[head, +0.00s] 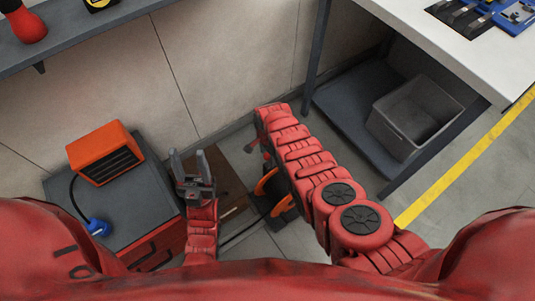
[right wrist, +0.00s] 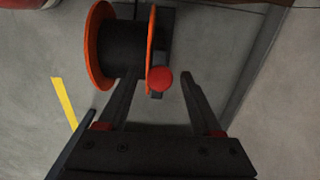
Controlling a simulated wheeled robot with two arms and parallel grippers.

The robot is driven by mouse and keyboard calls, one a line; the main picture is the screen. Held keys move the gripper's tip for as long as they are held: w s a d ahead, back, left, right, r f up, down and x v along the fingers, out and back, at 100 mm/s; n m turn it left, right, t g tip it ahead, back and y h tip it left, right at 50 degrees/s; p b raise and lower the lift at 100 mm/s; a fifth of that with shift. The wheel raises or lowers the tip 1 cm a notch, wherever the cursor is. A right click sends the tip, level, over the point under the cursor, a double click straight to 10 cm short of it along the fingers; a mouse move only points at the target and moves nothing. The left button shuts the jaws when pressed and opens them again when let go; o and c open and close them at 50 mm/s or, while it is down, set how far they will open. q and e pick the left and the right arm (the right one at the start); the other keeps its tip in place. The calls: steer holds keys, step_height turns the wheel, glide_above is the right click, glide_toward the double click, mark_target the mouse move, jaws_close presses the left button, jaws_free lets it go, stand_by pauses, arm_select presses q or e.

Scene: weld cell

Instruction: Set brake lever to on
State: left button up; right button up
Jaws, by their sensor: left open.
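The cable reel (right wrist: 122,45) has orange flanges and a black core. In the right wrist view a round red knob (right wrist: 161,81), which looks like the end of the brake lever, sits beside its right flange. Whether the lever is on or off I cannot tell. My right gripper (right wrist: 160,77) is open, with the knob between the fingertips in the picture; contact is not visible. In the head view the reel (head: 272,186) is partly hidden by my right arm, and I cannot make out the right gripper there. My left gripper (head: 188,164) is open and empty, left of the reel.
An orange box (head: 106,151) and a blue-ended cable (head: 98,227) are on a grey-topped cabinet (head: 130,202) at left. A grey bin (head: 414,115) sits on a low shelf under the white bench (head: 450,50) at right. A wall stands behind the reel.

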jaws_close()
stand_by(1.2)
